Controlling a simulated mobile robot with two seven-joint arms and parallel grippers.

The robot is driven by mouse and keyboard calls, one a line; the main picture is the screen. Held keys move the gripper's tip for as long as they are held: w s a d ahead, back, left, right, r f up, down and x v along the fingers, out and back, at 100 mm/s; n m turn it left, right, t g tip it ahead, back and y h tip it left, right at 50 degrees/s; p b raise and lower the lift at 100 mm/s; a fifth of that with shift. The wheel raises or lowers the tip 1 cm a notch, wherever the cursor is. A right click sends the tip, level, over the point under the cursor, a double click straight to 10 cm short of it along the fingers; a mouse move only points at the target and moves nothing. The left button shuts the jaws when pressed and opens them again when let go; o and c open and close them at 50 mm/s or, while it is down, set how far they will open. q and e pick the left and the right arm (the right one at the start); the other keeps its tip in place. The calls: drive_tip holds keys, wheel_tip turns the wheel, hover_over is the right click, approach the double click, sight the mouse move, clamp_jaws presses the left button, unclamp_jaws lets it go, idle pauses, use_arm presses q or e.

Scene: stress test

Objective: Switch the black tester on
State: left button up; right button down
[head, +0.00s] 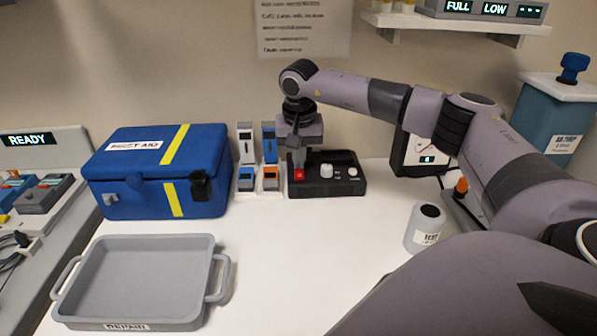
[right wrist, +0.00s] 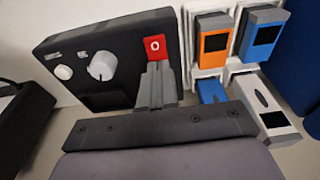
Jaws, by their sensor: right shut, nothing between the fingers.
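The black tester (head: 345,187) stands on the white table against the back wall. In the right wrist view the tester (right wrist: 100,50) shows a grey-white knob (right wrist: 102,66), a small round white button (right wrist: 64,72), a dark display (right wrist: 108,101) and a red switch (right wrist: 154,45) marked "O". My right gripper (head: 299,166) points down over the red switch's end of the tester. In the right wrist view its shut, empty fingers (right wrist: 156,72) reach the lower edge of the red switch and hide part of it. I cannot tell whether they touch it. My left gripper is not in view.
Small orange and blue devices in a white holder (head: 245,165) stand close left of the tester. A blue first-aid case (head: 145,190) and grey tray (head: 75,285) are further left. A gauge (head: 412,155) and a white jar (head: 424,228) are on the right. The table's front middle is clear.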

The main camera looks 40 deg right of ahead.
drive_tip(key=shift+f, duration=0.2)
wheel_tip(320, 180, up, 7)
drive_tip(key=p, duration=0.6)
idle(0.8)
